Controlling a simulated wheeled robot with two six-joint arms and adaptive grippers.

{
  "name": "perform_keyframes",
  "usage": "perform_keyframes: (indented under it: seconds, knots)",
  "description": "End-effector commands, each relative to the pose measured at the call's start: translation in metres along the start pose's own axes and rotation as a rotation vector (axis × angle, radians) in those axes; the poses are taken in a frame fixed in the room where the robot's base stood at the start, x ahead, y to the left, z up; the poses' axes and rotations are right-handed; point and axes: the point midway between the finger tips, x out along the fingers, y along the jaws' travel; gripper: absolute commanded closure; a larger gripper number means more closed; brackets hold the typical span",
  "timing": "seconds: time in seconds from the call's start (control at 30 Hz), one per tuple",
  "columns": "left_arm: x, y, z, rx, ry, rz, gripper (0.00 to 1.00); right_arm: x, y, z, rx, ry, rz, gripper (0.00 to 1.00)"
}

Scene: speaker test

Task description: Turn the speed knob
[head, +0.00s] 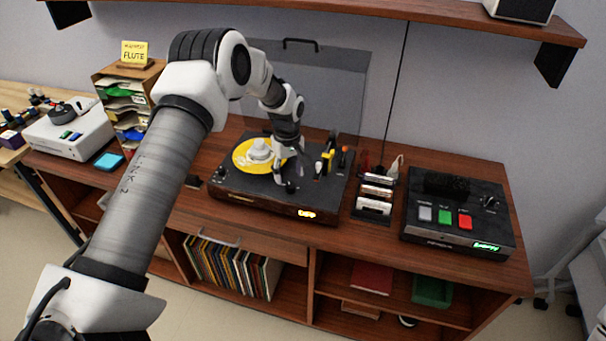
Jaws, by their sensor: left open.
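A black record player (245,196) with its clear lid raised sits at the middle of the wooden cabinet. A yellow record (246,161) lies on its platter. My left gripper (287,174) is open and points down over the deck, just right of the record. A small dark knob (290,188) stands on the deck close by the fingertips. I cannot tell whether they touch it or whether it is the speed knob. An orange display (307,214) is lit on the front edge. The left arm hides part of the deck. My right gripper is not in view.
A black box with grey, green and red buttons (444,217) stands at the right. A rack of small cartridges (375,196) sits between it and the player. A sorter labelled FLUTE (125,90) and a white device (70,132) stand left. A shelf (400,17) runs above.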

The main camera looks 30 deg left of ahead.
Motion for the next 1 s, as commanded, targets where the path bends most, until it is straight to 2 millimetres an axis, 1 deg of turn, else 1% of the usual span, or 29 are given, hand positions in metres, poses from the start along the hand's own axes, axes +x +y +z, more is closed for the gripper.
perform_keyframes:
  seconds: [0.03,0.1,0.23,0.33,0.5,0.53,0.57,0.6,0.67,0.7,1.0]
  knots:
    - [0.008,0.0,0.001,0.0,-0.001,-0.003,0.43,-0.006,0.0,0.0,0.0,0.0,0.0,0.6]
    - [0.022,-0.001,0.001,0.001,-0.001,-0.003,0.43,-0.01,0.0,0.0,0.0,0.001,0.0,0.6]
    - [0.039,0.0,0.001,0.002,0.0,-0.001,0.43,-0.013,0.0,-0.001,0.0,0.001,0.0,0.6]
    - [0.045,0.001,0.001,0.002,0.001,0.001,0.43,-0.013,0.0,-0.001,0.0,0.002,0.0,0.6]
    - [0.045,0.001,0.001,0.003,0.001,0.001,0.43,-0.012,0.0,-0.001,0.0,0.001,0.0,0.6]
    - [0.045,0.001,0.001,0.003,0.001,0.001,0.5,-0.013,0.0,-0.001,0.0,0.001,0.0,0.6]
    - [0.045,0.001,0.001,0.003,0.001,0.001,0.6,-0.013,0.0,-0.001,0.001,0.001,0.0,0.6]
    - [0.045,0.001,0.001,0.003,0.001,0.001,0.75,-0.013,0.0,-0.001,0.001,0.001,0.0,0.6]
    - [0.045,0.0,0.001,0.003,0.0,0.001,0.96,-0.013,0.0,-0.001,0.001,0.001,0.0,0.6]
    - [0.045,0.0,0.001,0.003,0.0,0.0,1.0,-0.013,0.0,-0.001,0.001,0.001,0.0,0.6]
    - [0.047,0.0,0.001,0.019,-0.001,-0.001,1.0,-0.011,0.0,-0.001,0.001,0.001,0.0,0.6]
